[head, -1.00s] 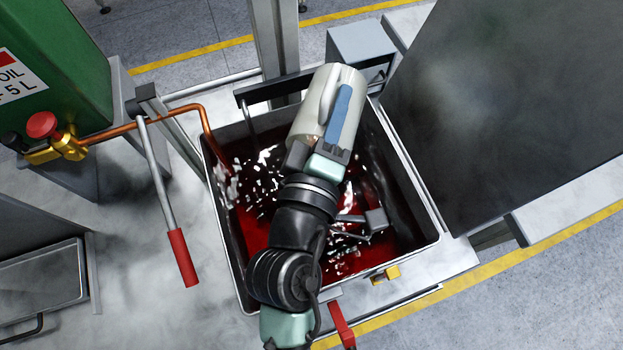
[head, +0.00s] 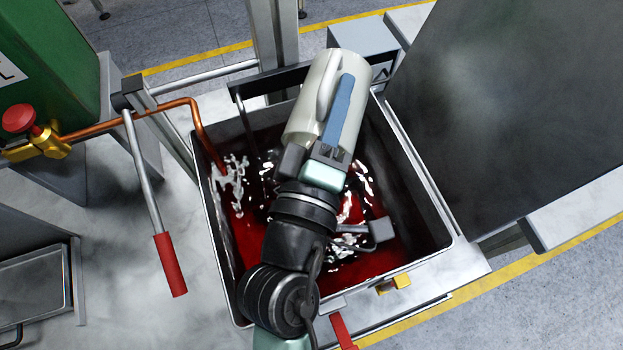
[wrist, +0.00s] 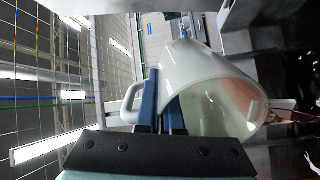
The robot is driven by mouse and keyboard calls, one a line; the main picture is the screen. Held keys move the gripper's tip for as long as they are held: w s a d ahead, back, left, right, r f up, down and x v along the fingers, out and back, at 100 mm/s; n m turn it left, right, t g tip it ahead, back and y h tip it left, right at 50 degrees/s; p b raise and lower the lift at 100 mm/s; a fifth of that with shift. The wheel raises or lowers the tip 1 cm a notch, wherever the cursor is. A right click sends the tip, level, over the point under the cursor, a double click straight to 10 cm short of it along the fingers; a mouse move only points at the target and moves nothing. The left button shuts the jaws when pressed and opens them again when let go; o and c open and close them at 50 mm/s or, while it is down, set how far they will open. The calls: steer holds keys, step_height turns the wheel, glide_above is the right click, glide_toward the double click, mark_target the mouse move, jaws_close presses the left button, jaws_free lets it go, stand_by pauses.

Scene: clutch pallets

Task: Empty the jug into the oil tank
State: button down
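The cream-white jug (head: 310,105) is over the open oil tank (head: 448,236), lying well over on its side. The tank holds dark red oil (head: 245,225) with bright glints on its surface. My gripper (head: 345,90) has its blue fingers against the jug beside its handle and holds it. In the wrist view the jug (wrist: 190,65) has its mouth toward the lower right, with a reddish tint inside. I cannot tell whether that tint is oil or reflection. My gripper's two blue fingers (wrist: 164,100) sit close together beside the handle. No clear stream shows from the jug.
A copper pipe (head: 165,107) runs from a brass valve with a red knob (head: 18,118) into the tank's left side. A red-handled lever (head: 170,265) stands left of the tank. A large dark panel (head: 500,110) rises close on the right. A grey block (head: 382,230) sits inside the tank.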

steer(key=shift+s+a+t+b, duration=0.1)
steer(key=shift+s+t+b, duration=0.2)
steer(key=shift+b, duration=0.65)
steer(key=b, duration=0.2)
steer(key=shift+s+a+f+b, duration=0.1)
steer(key=shift+s+b, duration=0.1)
steer(key=shift+b, duration=0.2)
steer(key=t+b, duration=0.1)
steer(key=b, duration=0.1)
steer(key=shift+s+a+h+b, duration=0.1)
steer(key=shift+s+h+b, duration=0.25)
steer(key=shift+h+b, duration=0.05)
steer(key=shift+t, duration=0.9)
steer(key=r, duration=0.2)
steer(key=s+r+p, duration=0.1)
steer(key=r, duration=0.1)
steer(key=shift+s+a+p, duration=0.15)
steer(key=shift+p, duration=0.15)
steer(key=shift+s+a+r+t+h, duration=0.15)
steer(key=shift+s+r+t, duration=0.1)
steer(key=shift+r, duration=0.2)
steer(key=shift+s+r+t+h, duration=0.1)
steer(key=shift+r+t, duration=0.1)
steer(key=shift+r, duration=0.3)
steer(key=shift+s+a+r+t+h, duration=0.15)
steer(key=shift+s+r+t, duration=0.1)
steer(key=shift+r, duration=0.2)
steer(key=shift+r, duration=0.15)
steer(key=shift+s+r, duration=0.1)
steer(key=shift+r, duration=0.1)
